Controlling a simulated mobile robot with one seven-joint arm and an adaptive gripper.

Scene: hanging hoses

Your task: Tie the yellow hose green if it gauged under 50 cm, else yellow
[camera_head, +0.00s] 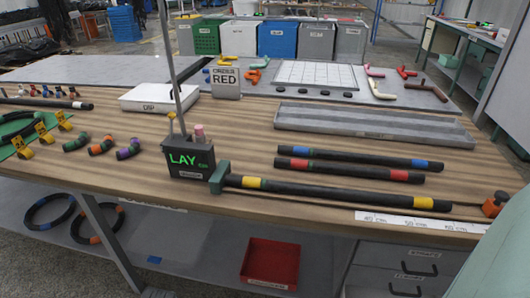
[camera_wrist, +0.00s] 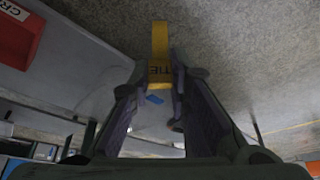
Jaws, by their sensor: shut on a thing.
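My gripper (camera_wrist: 158,78) shows only in the wrist view, shut on a yellow tie (camera_wrist: 160,42) marked "TIE". Grey floor and a shelf are behind it. The yellow hose (camera_head: 330,192), black with yellow bands, lies on the wooden table in the head view. Its left end is at a green block (camera_head: 219,177) and a white ruler (camera_head: 420,222) lies in front of its right part. A dark gauge box (camera_head: 190,158) reads "LAY" in green, with no clear number. Several yellow ties (camera_head: 45,133) remain at the left. I see no green tie that I can name surely.
Blue-banded (camera_head: 360,160) and red-banded (camera_head: 350,171) hoses lie behind the yellow hose. An orange block (camera_head: 494,204) sits at the right edge. A red bin (camera_head: 270,262) is below.

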